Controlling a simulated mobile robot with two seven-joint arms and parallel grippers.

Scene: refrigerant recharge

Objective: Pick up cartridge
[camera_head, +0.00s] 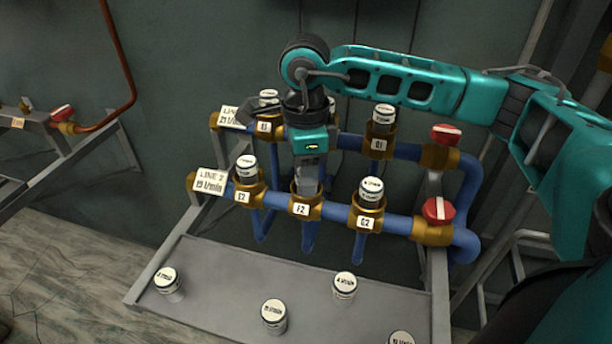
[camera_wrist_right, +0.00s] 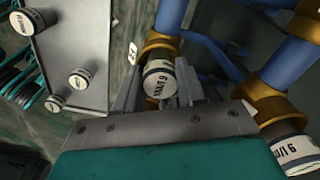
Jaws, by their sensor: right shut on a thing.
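My right gripper (camera_head: 307,183) points down at the middle brass socket (camera_head: 306,207) of the front blue pipe. In the right wrist view its two fingers are shut on a white-labelled cartridge (camera_wrist_right: 159,82), one on each side. The brass socket (camera_wrist_right: 160,44) shows right at the cartridge's far end, so the cartridge appears to be in or at the socket; how deep I cannot tell. In the head view the gripper hides most of this cartridge. Other cartridges stand in the left (camera_head: 246,168) and right (camera_head: 371,192) sockets of this pipe. My left gripper is not in view.
A grey shelf (camera_head: 225,279) below the pipes carries several loose upright cartridges, one at its left (camera_head: 168,282). The rear pipe (camera_head: 408,151) holds more cartridges. Red valve handles (camera_head: 438,210) stand at the right. A "LINE 2" sign (camera_head: 211,181) is at the left.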

